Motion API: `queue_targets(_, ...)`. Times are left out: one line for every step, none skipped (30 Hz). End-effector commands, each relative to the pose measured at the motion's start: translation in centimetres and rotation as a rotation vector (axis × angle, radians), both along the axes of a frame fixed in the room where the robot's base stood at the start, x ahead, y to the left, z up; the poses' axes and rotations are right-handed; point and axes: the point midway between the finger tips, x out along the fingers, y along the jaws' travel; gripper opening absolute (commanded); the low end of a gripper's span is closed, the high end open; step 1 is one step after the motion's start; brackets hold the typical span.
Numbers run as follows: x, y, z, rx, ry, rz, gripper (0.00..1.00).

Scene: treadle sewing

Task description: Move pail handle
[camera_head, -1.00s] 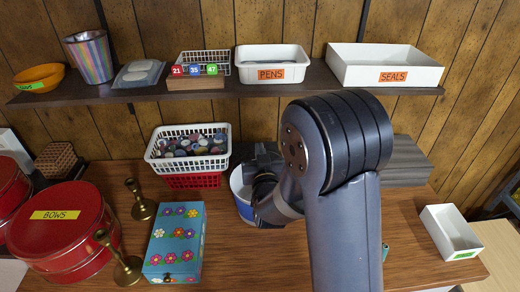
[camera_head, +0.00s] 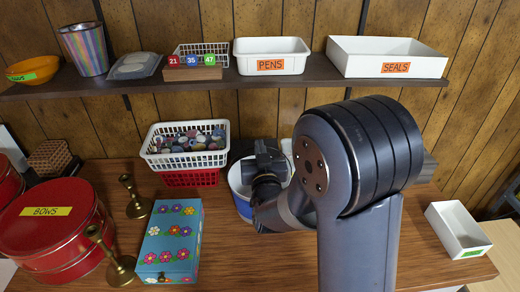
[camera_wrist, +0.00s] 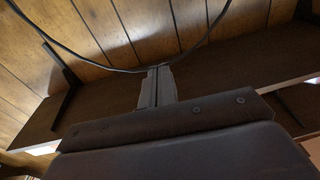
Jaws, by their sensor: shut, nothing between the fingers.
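A blue and white pail (camera_head: 238,190) stands on the wooden table behind my arm, and my wrist covers much of its opening. In the wrist view a thin dark curved wire (camera_wrist: 85,55) sags across the picture and looks like the pail's handle. My gripper (camera_wrist: 158,72) is shut and empty, with its fingertips close to the low part of this wire. I cannot tell if they touch. In the head view the fingertips are hidden by the dark wrist over the pail.
A shelf (camera_head: 222,82) with bins runs above the pail; its dark underside (camera_wrist: 230,75) fills much of the wrist view. A white basket (camera_head: 187,158) stands left of the pail, with a flowered blue box (camera_head: 170,242) in front. A white tray (camera_head: 457,230) is at right.

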Motion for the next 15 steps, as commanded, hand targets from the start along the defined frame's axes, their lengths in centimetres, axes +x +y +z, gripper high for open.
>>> queue_targets(-0.1, -0.1, -0.8, -0.004, 0.024, 0.0, 0.0)
queue_targets(0.0, -0.1, -0.7, -0.004, 0.024, 0.0, 0.0)
queue_targets(0.1, -0.1, -0.4, -0.004, 0.023, 0.0, 0.0)
queue_targets(0.3, -0.2, -0.1, -0.003, 0.022, 0.0, 0.0)
queue_targets(0.5, -0.2, 0.3, -0.003, 0.02, -0.001, 0.0)
queue_targets(0.8, -0.3, 0.9, -0.002, 0.017, -0.001, 0.0)
queue_targets(1.1, -0.4, 1.5, -0.002, 0.013, -0.001, 0.0)
queue_targets(1.4, -0.4, 2.2, 0.0, 0.009, -0.001, 0.0)
queue_targets(1.8, -0.6, 3.0, 0.001, 0.005, -0.002, 0.0)
queue_targets(2.2, -0.7, 3.8, 0.001, 0.001, -0.002, 0.0)
queue_targets(1.4, -0.6, 3.2, 0.0, 0.005, 0.001, 0.0)
queue_targets(0.3, -0.6, 2.8, 0.0, 0.005, 0.002, 0.0)
queue_targets(-0.5, -0.6, 2.7, -0.001, 0.004, 0.003, 0.0)
queue_targets(-1.1, -0.7, 2.6, -0.002, 0.003, 0.004, 0.0)
queue_targets(-2.0, -0.7, 2.6, -0.001, 0.002, 0.004, 0.0)
